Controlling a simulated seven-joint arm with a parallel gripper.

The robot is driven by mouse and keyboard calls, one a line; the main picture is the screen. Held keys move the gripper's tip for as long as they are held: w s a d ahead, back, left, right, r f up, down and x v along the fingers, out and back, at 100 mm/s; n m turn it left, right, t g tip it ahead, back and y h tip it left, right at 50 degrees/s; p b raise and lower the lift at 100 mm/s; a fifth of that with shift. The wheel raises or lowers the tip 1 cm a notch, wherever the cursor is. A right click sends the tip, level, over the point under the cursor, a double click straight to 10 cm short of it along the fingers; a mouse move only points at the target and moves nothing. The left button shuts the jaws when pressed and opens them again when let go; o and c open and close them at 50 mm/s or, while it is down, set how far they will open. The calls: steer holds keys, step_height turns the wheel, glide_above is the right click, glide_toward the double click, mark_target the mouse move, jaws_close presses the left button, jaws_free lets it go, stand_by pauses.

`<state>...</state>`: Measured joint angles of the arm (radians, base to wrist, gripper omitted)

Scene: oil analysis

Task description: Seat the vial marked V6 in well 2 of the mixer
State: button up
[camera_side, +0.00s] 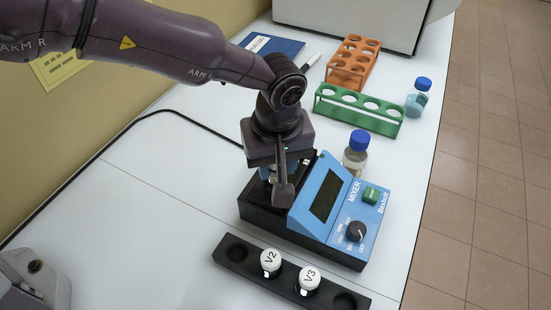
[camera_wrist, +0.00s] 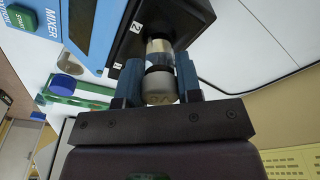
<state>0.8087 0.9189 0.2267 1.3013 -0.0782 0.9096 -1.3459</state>
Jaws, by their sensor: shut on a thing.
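My gripper (camera_side: 283,180) is over the black well block at the back of the blue mixer (camera_side: 330,205). In the wrist view my gripper (camera_wrist: 158,88) is shut on a vial (camera_wrist: 159,70) with a pale cap, whose mark appears upside down and looks like V6. The vial's glass end points at the mixer's black block (camera_wrist: 133,45), close to a label 2 (camera_wrist: 136,27). I cannot tell how far the glass is inside the well. In the side view my gripper and arm hide most of the vial and wells.
A black rack (camera_side: 237,252) in front holds vials V2 (camera_side: 270,260) and V3 (camera_side: 309,279); its end holes are empty. A blue-capped bottle (camera_side: 356,150) stands close behind the mixer. Green (camera_side: 358,108) and orange (camera_side: 352,62) racks and another bottle (camera_side: 418,97) stand farther back.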

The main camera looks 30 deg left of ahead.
steer(key=shift+f, duration=1.2)
stand_by(0.8)
steer(key=o, duration=1.3)
steer(key=shift+r, duration=0.1)
steer(key=shift+r, duration=3.45)
